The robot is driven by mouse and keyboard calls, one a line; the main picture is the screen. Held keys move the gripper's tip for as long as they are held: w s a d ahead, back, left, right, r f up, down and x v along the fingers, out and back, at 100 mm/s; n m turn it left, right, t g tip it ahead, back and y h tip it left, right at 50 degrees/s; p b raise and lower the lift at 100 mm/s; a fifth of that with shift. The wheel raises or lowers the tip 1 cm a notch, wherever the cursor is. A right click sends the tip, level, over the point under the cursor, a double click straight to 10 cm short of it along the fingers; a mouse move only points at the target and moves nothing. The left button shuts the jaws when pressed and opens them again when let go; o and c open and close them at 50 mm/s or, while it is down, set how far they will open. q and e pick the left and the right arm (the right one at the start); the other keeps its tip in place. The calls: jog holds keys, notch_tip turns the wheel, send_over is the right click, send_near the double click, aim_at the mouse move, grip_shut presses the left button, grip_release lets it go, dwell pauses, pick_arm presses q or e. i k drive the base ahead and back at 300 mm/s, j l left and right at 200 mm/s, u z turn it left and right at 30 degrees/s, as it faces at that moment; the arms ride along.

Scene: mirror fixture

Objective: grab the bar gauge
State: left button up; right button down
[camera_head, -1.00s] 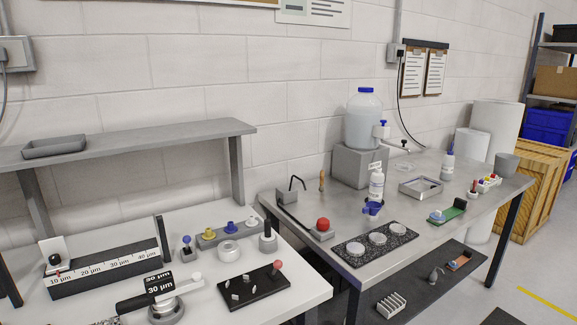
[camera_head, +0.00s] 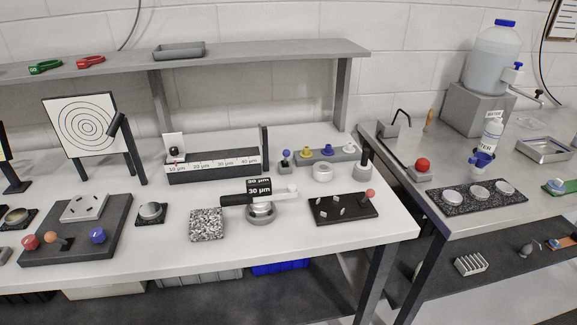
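Two things carry micron markings, and I cannot tell for certain which is the bar gauge. One is a black bar marked 30 µm (camera_head: 243,195), with a pale knob at its right end, over a round metal base (camera_head: 261,212) on the white table. The other is a long dark block (camera_head: 215,175) behind it, with a white scale strip from 10 to 40 µm. A small white block with a dark front (camera_head: 174,146) stands at its left end. Neither of my grippers is in view.
The white table (camera_head: 330,250) also holds a speckled square plate (camera_head: 206,224), a black pin plate (camera_head: 343,207) and a dark fixture board (camera_head: 76,230). A grey shelf (camera_head: 230,60) spans behind. A metal table (camera_head: 480,215) with dishes stands at the right.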

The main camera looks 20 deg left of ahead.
aim_at(260, 192)
jog(key=u, duration=0.45)
jog(key=i+l+u, duration=0.15)
jog(key=l+u, duration=1.05)
jog(key=l, duration=0.15)
jog(key=i+l, duration=0.05)
